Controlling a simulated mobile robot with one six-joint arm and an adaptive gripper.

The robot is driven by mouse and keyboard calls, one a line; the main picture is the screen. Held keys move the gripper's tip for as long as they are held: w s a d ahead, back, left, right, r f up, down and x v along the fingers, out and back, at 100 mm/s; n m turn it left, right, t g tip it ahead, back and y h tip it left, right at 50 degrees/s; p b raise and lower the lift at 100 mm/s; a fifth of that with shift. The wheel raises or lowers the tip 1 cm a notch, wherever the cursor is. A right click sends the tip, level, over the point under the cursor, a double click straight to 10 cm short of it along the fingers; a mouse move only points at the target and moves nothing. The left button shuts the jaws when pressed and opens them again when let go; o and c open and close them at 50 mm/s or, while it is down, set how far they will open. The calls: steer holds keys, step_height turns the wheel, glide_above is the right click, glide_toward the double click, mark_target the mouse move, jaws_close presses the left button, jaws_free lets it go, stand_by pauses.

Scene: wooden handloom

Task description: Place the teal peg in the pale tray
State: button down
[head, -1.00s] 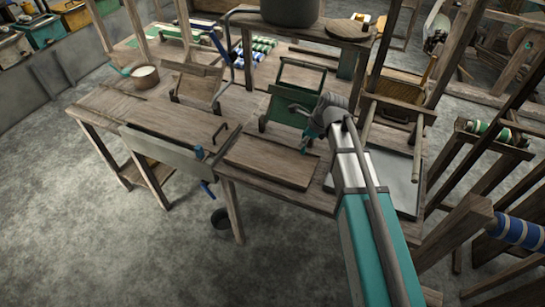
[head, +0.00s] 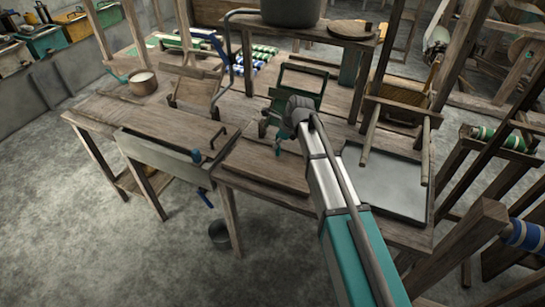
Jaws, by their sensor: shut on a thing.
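My gripper (head: 283,131) is at the far end of my outstretched arm, above the workbench and in front of the green-framed stand. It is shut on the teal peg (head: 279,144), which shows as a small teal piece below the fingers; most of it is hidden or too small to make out. The pale tray (head: 385,185) lies flat on the right part of the bench, to the right of my arm. The gripper and peg are up and to the left of the tray, apart from it. The visible part of the tray looks empty.
A brown board (head: 262,166) lies on the bench below the gripper. The green-framed stand (head: 298,88) is close behind it. A wooden frame (head: 400,105) with two long rods reaches over the tray's back edge.

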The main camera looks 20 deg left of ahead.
steer(key=shift+w+a+f+b, duration=0.15)
steer(key=shift+a+f+b, duration=0.25)
steer(key=shift+f, duration=0.15)
steer(key=shift+w+a+f+b, duration=0.15)
steer(key=shift+a+f+b, duration=0.15)
steer(key=shift+a+f, duration=0.15)
steer(key=shift+f, duration=0.15)
steer(key=shift+w+a+f+b, duration=0.15)
steer(key=shift+a+f+b, duration=0.15)
steer(key=shift+f+b, duration=1.6)
steer(key=shift+b, duration=0.1)
steer(key=shift+f, duration=0.15)
steer(key=c, duration=0.6)
jaws_free()
steer(key=shift+r, duration=0.2)
steer(key=p+v, duration=1.1)
steer(key=v, duration=0.1)
